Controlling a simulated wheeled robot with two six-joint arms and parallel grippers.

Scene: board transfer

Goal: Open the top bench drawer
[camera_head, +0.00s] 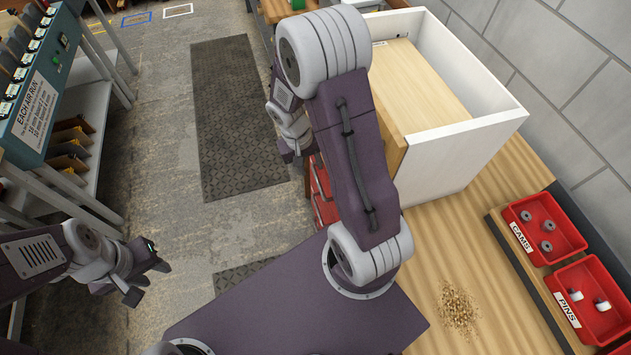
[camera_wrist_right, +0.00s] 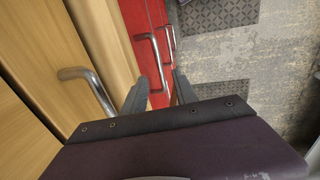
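The red bench drawers (camera_head: 322,192) sit below the bench edge in the head view, partly hidden by my right arm. In the right wrist view, the red drawer fronts (camera_wrist_right: 147,22) carry metal bar handles. The nearer handle (camera_wrist_right: 154,55) appears to be the top drawer's; its lower end shows between my right fingertips. My right gripper (camera_wrist_right: 160,75) is open with nothing between its fingers that it grips; contact with the handle cannot be told. The drawer looks closed. My left gripper (camera_head: 147,279) is open and empty, above the floor at the left, far from the drawers.
A white-walled box with a wooden front (camera_head: 476,133) stands on the wooden bench (camera_head: 420,225); its metal handle (camera_wrist_right: 88,84) is left of my right gripper. Red bins of cams (camera_head: 545,228) and pins (camera_head: 592,300) lie right. A rack (camera_head: 40,100) stands left. Floor between is clear.

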